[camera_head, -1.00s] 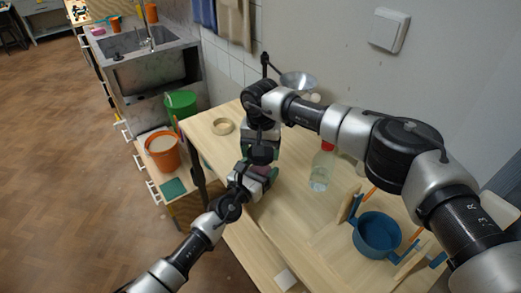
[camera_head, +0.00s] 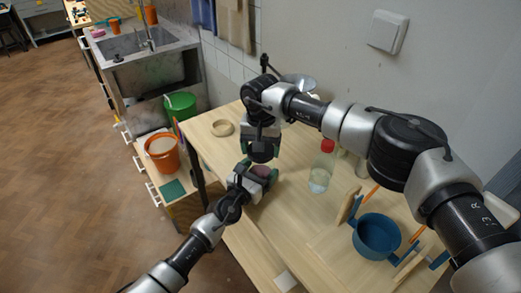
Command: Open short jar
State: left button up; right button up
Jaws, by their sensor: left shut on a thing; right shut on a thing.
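The short jar (camera_head: 260,171) shows as a small dark pinkish shape between the fingers of my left gripper (camera_head: 258,173). My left gripper is shut on it and holds it above the table (camera_head: 290,208), near its left edge. My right gripper (camera_head: 261,154) points down just above the jar. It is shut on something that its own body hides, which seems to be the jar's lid. A narrow gap seems to part the two grippers, but I cannot see clearly whether lid and jar are fully apart.
A clear bottle with a red cap (camera_head: 321,168) stands right of the grippers. A blue pot (camera_head: 377,237) stands at the front right. A wooden ring (camera_head: 222,127) lies at the back left. An orange bucket (camera_head: 162,153) stands beyond the table's left edge.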

jog(key=shift+r, duration=0.35)
jog(key=shift+r, duration=0.1)
jog(key=shift+r, duration=1.95)
pick_arm(q)
jog(key=o, duration=1.6)
